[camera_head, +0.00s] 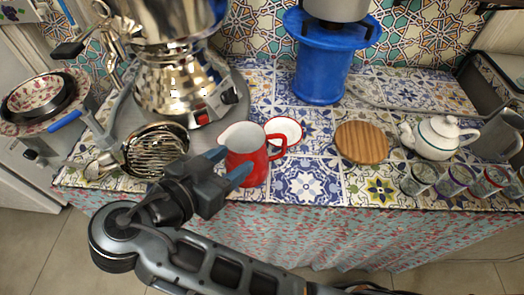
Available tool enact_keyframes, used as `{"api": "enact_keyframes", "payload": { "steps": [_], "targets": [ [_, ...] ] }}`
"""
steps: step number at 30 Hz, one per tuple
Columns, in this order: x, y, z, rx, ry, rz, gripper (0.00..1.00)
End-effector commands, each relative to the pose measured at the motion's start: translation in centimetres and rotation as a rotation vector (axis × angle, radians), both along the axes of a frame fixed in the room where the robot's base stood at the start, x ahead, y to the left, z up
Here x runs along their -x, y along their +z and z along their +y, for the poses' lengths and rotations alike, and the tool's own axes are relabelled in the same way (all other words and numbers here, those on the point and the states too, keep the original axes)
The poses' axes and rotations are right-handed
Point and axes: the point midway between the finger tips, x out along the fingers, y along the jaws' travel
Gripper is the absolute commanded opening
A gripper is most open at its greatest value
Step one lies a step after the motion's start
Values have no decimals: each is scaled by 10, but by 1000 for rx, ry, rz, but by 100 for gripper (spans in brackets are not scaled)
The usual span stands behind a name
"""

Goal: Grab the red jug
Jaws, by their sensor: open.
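The red jug (256,165) stands upright near the front edge of the tiled table, with a pale inside and its handle to the right. My gripper (229,165) comes from the lower left, with its dark fingers at the jug's left side. The fingers are open, and one overlaps the jug's front in the picture. I cannot tell whether they touch it.
A metal samovar (170,85) stands behind left, with a strainer (156,150) before it. A small white plate (284,129) lies behind the jug. A wooden board (361,143), a white teapot (437,137) and several glasses (455,180) are right. A blue stand (321,70) is at the back.

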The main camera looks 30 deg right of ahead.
Motion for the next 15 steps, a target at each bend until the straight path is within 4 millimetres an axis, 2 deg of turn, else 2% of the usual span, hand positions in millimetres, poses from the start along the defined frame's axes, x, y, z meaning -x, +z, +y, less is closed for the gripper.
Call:
{"api": "enact_keyframes", "payload": {
  "steps": [6, 15],
  "targets": [
    [-12, -13, -31, 2, -1, 5, 52],
    [-20, -23, -51, 0, 1, 5, 52]
  ]
}}
